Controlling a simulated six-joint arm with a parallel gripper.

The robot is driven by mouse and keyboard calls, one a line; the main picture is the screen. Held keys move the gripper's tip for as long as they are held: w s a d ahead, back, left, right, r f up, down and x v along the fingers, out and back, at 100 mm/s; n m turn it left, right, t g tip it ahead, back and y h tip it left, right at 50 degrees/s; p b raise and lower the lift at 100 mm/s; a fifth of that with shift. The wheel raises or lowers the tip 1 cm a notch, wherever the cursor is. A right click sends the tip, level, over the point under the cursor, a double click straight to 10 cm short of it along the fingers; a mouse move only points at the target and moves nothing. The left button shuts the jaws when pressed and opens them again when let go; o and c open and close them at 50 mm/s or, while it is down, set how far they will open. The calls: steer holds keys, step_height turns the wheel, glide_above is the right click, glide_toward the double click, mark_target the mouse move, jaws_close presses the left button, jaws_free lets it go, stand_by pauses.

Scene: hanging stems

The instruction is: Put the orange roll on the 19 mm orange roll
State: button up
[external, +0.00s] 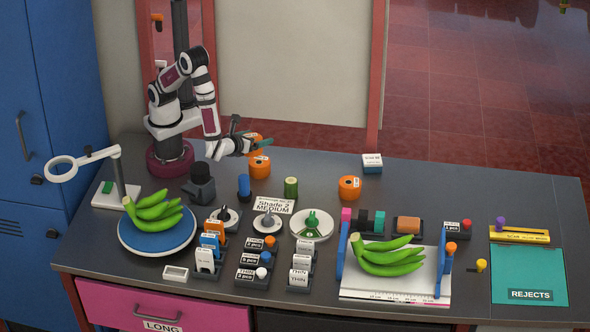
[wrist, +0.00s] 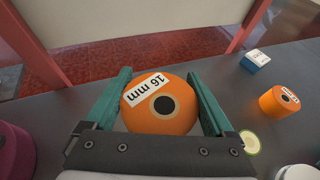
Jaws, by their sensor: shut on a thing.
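My gripper (external: 240,140) is shut on an orange roll labelled "16 mm" (wrist: 158,112), which sits between the green fingers in the wrist view. In the external view the held roll (external: 255,138) is partly hidden by the fingers. A second orange roll (external: 259,168) stands just below and in front of it; its size label is too small to read, and I cannot tell the gap between the two. A third orange roll (external: 349,188) stands farther right on the table, and it also shows at the right in the wrist view (wrist: 280,101).
A white and blue box (external: 372,164) lies behind the third roll. A green cylinder (external: 291,187), a blue one (external: 244,186) and a black one (external: 200,184) stand in front. Green bananas lie on a blue plate (external: 128,236). The table's back right is clear.

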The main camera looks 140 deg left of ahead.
mark_target(265, 157)
steer(key=x, duration=0.3)
steer(key=shift+a+f, duration=0.25)
steer(key=shift+f, duration=0.2)
steer(key=f, duration=0.4)
steer(key=shift+a+f, duration=0.1)
steer(key=shift+a, duration=0.1)
steer(key=shift+f, duration=0.15)
steer(key=o, duration=1.2)
